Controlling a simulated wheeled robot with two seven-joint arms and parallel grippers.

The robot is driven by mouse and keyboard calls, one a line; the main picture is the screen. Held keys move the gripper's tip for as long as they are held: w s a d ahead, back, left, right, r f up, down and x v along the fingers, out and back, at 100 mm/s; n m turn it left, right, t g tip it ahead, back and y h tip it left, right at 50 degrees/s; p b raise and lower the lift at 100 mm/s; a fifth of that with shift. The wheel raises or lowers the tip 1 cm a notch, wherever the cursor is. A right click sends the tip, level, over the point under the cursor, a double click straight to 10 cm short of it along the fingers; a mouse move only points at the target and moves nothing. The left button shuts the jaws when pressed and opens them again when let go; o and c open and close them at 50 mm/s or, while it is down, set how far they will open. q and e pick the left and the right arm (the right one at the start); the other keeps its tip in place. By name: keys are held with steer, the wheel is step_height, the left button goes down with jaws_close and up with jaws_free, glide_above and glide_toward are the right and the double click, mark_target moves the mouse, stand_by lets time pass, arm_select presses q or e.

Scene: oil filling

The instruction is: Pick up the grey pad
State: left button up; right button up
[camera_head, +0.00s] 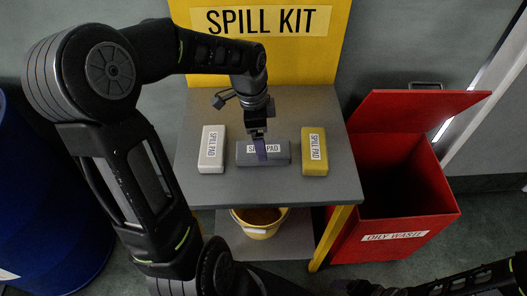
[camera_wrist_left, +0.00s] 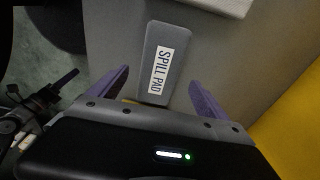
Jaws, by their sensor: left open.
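The grey pad (camera_head: 243,154) lies flat in the middle of the grey shelf top, with a white "SPILL PAD" label partly covered by my gripper. My left gripper (camera_head: 259,148) reaches down over it from above. In the left wrist view, the grey pad (camera_wrist_left: 162,60) shows between and beyond the two purple fingers of the gripper (camera_wrist_left: 159,76), which are spread apart and empty. I cannot tell how high the fingertips are above the pad. Part of my right arm shows at the bottom right of the head view; its gripper's jaws are not clear.
A white pad (camera_head: 211,160) lies left of the grey pad and a yellow pad (camera_head: 314,163) lies right of it, with small gaps. A yellow bucket (camera_head: 258,230) is on the lower shelf. An open red oily-waste bin (camera_head: 395,238) stands right; a blue drum (camera_head: 40,200) stands left.

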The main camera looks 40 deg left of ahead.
arm_select(q)
steer(key=shift+f, duration=0.1)
steer(key=f, duration=0.5)
steer(key=shift+w+d, duration=0.2)
steer(key=shift+d, duration=0.1)
steer(key=shift+c, duration=0.5)
steer(key=c, duration=1.5)
step_height(320, 180, up, 10)
steer(key=shift+r, duration=0.1)
